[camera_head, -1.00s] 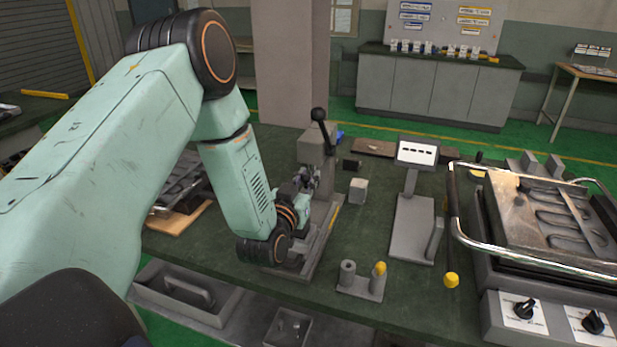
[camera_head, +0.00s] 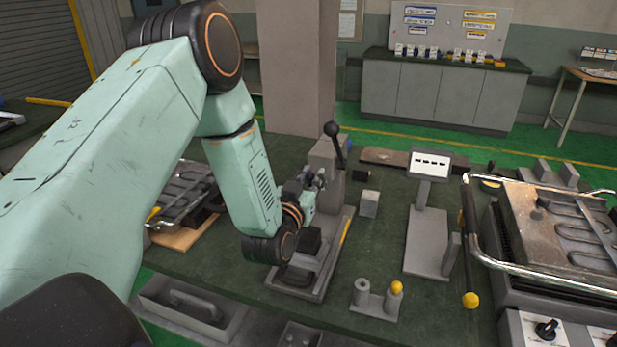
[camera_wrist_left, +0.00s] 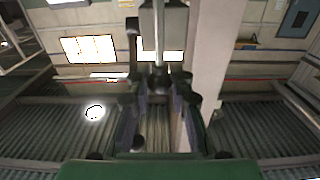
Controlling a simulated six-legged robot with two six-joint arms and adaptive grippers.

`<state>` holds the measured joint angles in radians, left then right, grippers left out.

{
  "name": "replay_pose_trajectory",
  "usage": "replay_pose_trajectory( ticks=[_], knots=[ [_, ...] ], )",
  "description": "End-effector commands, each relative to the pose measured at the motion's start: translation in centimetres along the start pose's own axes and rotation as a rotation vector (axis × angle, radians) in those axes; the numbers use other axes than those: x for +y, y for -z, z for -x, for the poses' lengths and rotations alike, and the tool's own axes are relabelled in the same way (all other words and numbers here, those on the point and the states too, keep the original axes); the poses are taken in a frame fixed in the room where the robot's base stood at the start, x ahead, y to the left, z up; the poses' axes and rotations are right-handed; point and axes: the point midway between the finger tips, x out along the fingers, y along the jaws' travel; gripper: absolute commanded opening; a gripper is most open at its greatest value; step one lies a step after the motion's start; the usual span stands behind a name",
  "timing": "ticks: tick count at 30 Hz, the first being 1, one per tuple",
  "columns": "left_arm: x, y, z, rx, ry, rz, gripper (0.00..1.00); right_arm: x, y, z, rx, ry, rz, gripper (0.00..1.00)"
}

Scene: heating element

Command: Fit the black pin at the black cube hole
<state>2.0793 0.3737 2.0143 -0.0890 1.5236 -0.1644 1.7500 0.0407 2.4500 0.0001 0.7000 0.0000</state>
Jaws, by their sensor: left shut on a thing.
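My left gripper (camera_head: 318,180) is shut in front of the grey upright post (camera_head: 327,158) of a lever fixture. It also shows in the wrist view (camera_wrist_left: 160,88). What it grips is small and dark, and I cannot make out its shape. A black cube (camera_head: 309,238) sits on the fixture's bed (camera_head: 318,288), below and a little left of the gripper and partly behind my wrist. Its hole cannot be seen. The fixture's lever ends in a black ball knob (camera_head: 332,129) above the gripper. My right gripper is out of view.
A small grey block (camera_head: 369,204) and a small black block (camera_head: 361,174) lie right of the post.

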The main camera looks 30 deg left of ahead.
Motion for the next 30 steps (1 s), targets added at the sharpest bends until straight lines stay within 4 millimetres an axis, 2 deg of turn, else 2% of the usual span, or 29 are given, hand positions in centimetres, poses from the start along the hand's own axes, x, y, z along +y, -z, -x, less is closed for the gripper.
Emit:
replay_pose_trajectory(
  ticks=[8,24,30],
  knots=[
    [0.1,-1.2,0.1,-0.001,-0.001,-0.004,0.0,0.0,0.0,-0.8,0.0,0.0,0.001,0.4],
    [-0.2,-5.5,0.0,0.0,-0.001,-0.003,0.0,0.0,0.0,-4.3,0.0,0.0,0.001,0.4],
    [-0.2,-5.9,0.0,0.0,-0.001,-0.003,0.0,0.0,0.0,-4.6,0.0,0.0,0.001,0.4]
  ],
)
